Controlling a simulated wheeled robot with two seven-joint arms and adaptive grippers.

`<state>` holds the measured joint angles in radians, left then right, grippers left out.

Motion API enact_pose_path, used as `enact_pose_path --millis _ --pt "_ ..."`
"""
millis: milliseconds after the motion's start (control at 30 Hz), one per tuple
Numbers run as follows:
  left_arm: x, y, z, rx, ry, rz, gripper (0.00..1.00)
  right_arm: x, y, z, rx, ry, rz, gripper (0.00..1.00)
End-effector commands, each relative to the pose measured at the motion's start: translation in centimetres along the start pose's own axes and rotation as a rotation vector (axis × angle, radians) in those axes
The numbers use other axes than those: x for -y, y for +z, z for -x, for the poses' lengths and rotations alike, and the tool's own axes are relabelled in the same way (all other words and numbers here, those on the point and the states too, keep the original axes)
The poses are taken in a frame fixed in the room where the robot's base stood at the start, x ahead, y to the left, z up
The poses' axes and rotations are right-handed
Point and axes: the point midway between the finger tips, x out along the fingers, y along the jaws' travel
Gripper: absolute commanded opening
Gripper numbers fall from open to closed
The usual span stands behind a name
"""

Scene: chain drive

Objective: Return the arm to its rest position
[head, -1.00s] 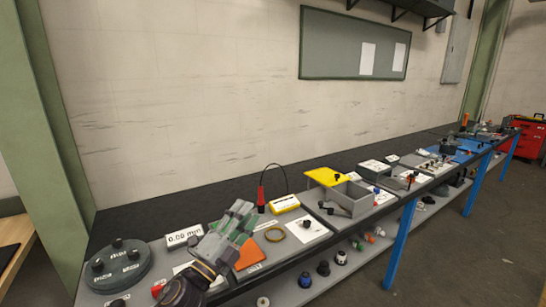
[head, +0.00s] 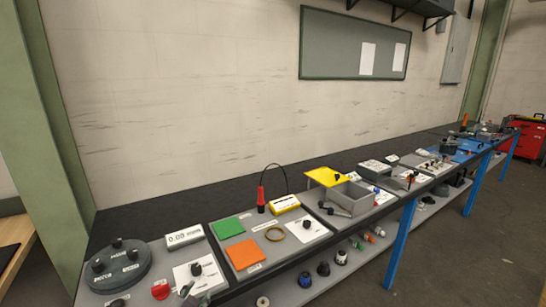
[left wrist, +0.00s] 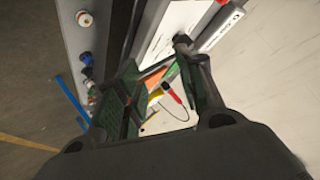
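My left gripper (left wrist: 163,78) shows in the left wrist view with its two dark green fingers spread apart. It is open and nothing is held between them. Beyond the gap I see the bench panel with the red-handled probe (left wrist: 172,97), far from the fingers. In the head view the left arm is almost wholly out of the picture; a small grey piece at the bottom edge may be a fingertip, but I cannot tell. My right gripper is in neither view.
The wall stands behind. The floor at right is clear.

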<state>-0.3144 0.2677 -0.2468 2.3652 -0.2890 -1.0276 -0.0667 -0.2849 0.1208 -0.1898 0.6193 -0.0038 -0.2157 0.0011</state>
Motion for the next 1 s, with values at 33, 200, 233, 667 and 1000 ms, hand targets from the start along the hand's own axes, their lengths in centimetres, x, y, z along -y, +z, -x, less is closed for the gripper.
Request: enact_pose_path --millis 33,200,233,667,1000 --pt "-0.6 1.6 0.4 0.054 0.025 0.032 0.38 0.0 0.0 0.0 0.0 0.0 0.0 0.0" --pt "-2.8 6.8 2.2 0.241 0.112 0.135 0.38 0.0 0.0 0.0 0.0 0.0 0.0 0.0" --pt "-3.2 7.8 2.7 0.275 0.127 0.151 0.38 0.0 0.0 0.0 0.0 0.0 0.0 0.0" --pt "-7.0 14.9 7.8 0.572 0.274 0.289 0.38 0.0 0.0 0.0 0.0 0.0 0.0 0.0" --pt "-8.7 17.6 9.6 0.685 0.33 0.333 0.38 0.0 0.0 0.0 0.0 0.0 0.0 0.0"
